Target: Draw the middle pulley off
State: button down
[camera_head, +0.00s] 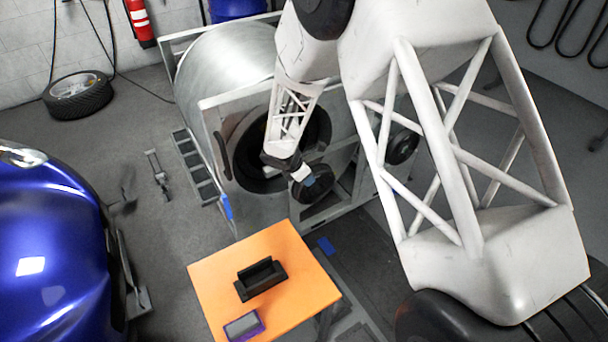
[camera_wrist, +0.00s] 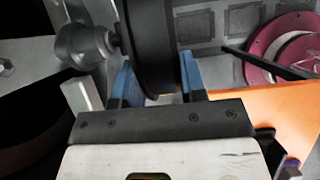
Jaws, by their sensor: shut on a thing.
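A black pulley (camera_wrist: 152,45) sits between the blue fingers of my gripper (camera_wrist: 158,78) in the wrist view, and the gripper is shut on it. A short dark stub and a rounded grey metal end (camera_wrist: 82,45) lie just left of the pulley. I cannot tell whether the pulley still sits on the stub. In the head view the dark pulley (camera_head: 320,181) shows at my gripper (camera_head: 308,180), in front of the round opening of the large drum frame. Another dark round part (camera_head: 402,147) shows farther right, partly behind my arm.
An orange table (camera_head: 215,275) stands below, with a black open holder (camera_head: 261,278) and a purple-edged device (camera_head: 243,326) on it. The metal drum (camera_head: 225,60) and its frame stand close behind my gripper. A blue car (camera_head: 45,250) is at left. Magenta round parts (camera_wrist: 270,45) show in the wrist view.

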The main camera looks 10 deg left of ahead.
jog(key=shift+s+d, duration=0.1)
jog(key=shift+s, duration=0.05)
dwell(0.3)
jog(key=shift+s+d, duration=2)
